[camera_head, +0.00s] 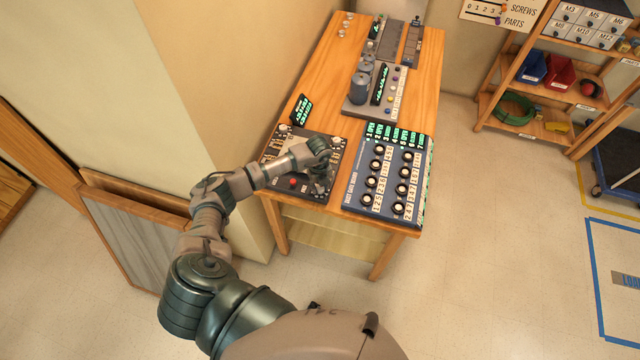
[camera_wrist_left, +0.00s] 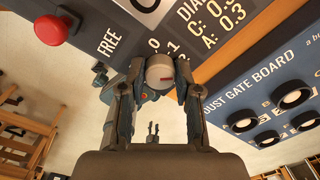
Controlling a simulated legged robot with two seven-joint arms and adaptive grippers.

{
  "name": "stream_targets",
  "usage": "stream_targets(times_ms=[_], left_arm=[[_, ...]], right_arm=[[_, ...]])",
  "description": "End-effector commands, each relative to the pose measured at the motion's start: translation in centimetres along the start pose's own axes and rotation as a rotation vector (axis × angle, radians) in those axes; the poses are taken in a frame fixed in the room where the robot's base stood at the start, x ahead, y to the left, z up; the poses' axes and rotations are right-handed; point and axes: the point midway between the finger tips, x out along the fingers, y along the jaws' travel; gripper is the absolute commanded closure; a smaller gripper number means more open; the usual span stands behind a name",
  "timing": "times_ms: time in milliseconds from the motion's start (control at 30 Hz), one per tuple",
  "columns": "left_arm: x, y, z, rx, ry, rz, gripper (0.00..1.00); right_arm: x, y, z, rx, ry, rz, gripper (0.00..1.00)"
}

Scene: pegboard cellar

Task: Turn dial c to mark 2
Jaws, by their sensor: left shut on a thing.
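A dark dial panel (camera_head: 268,158) lies at the front left of the wooden table. My left gripper (camera_head: 320,154) is over its right part and hides what is under it in the head view. In the left wrist view, the gripper's two fingers are shut on a pale round dial knob (camera_wrist_left: 159,70) with a red mark on its face. Scale figures 0 and 1 are printed beside the knob. The knob's letter cannot be read, so I cannot tell if it is dial c. A display with C and A readings (camera_wrist_left: 215,15) is close by. My right gripper is not in view.
A red button (camera_wrist_left: 55,28) sits near the word FREE on the panel. The blue dust gate board (camera_head: 352,200) with several black knobs lies right of the panel. A small green-lettered display (camera_head: 301,110) stands behind it. Grey apparatus (camera_head: 358,108) stands farther back.

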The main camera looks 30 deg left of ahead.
Motion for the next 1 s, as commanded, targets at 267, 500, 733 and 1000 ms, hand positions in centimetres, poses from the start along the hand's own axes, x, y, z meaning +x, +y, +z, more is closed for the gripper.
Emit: stream_targets(times_ms=[267, 500, 733, 1000], left_arm=[[0.5, 0.2, -0.6, -0.188, 0.008, 0.012, 1.00], [0.5, 0.1, -0.6, -0.283, 0.006, 0.012, 1.00], [0.6, 0.0, -0.7, -0.317, 0.005, 0.012, 1.00], [0.6, -0.1, -0.8, -0.319, 0.006, 0.012, 1.00]], right_arm=[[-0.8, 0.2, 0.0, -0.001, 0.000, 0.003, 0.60], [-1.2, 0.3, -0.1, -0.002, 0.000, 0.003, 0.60], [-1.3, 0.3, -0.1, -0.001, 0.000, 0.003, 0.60], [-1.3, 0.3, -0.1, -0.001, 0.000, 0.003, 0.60]])
